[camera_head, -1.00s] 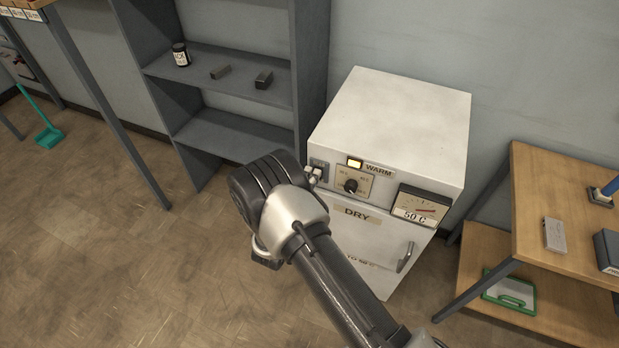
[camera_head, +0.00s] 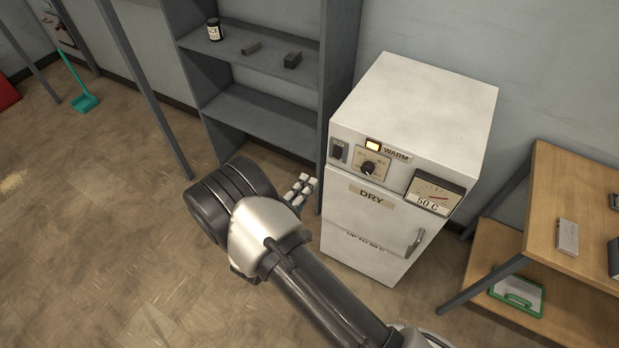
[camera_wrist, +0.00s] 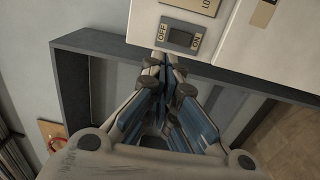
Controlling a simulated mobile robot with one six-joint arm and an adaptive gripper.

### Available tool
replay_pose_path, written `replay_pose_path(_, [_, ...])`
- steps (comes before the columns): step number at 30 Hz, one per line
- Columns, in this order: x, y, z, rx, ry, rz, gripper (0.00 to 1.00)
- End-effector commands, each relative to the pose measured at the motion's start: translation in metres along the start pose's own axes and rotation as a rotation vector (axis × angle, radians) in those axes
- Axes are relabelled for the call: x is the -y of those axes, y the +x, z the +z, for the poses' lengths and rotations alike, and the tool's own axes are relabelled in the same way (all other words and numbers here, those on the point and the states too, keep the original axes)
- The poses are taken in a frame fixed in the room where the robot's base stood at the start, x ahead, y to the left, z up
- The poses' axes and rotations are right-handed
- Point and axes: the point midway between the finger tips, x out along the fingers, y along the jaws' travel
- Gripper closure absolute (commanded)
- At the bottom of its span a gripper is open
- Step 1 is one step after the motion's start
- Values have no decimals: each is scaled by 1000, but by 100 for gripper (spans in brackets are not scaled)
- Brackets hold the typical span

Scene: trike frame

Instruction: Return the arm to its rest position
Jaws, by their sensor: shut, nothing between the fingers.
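My gripper (camera_head: 300,190) shows in the head view to the left of the white drying oven, apart from its front. In the wrist view, my gripper (camera_wrist: 168,66) has its fingers together with nothing between them. The wrist view shows the fingertips pointing toward the oven's rocker switch (camera_wrist: 182,38), marked OFF and ON. I cannot tell the exact gap between them. My arm reaches up from the bottom of the head view and partly hides the floor.
The white oven (camera_head: 420,100) has a lit WARM lamp (camera_head: 373,145), a dial and a gauge reading about 50 C. A grey shelf (camera_head: 255,110) stands behind it at left. A wooden table (camera_head: 575,190) stands at right. Open floor (camera_head: 90,240) lies at left.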

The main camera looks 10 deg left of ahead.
Motion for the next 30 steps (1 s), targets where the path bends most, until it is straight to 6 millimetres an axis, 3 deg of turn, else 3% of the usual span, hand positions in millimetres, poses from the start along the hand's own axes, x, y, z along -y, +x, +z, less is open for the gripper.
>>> replay_pose_path(14, [0, 0, 0, 0, 0, 0, 100])
replay_pose_path(18, [-17, 12, 12, 65, -2, -9, 100])
replay_pose_path(20, [-36, 23, 26, 138, -5, -21, 100])
replay_pose_path(23, [-76, 44, 66, 309, -11, -69, 100])
replay_pose_path(27, [-128, 57, 139, 570, -2, -196, 100])
replay_pose_path(30, [-158, 52, 189, 727, 29, -309, 100])
